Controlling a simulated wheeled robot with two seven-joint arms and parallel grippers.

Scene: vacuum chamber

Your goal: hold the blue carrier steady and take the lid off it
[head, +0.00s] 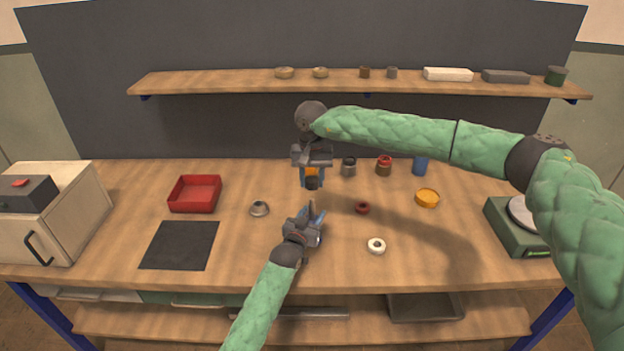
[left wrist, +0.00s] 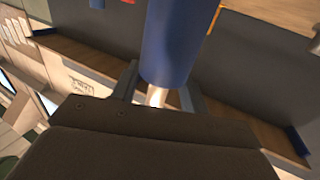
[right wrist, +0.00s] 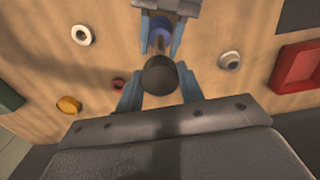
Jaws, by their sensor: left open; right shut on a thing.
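My left gripper (head: 312,213) is open above the front middle of the table. In the left wrist view a blue cylinder, apparently the blue carrier (left wrist: 170,40), lies between its spread fingers, with a pale narrow end; contact cannot be told. The carrier also shows between those fingers in the right wrist view (right wrist: 160,36). My right gripper (head: 312,177) is farther back, pointing down, shut on a dark round-ended piece (right wrist: 160,75), perhaps the lid. In the head view this piece looks black below (head: 312,184) and orange above. It is apart from the carrier.
A dark red ring (head: 363,208), a white ring (head: 377,246), an orange disc (head: 427,197) and a grey cone-like part (head: 259,208) lie around the grippers. Small jars and a blue cylinder (head: 420,166) stand behind. A red tray (head: 195,193) and black mat (head: 180,245) are left.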

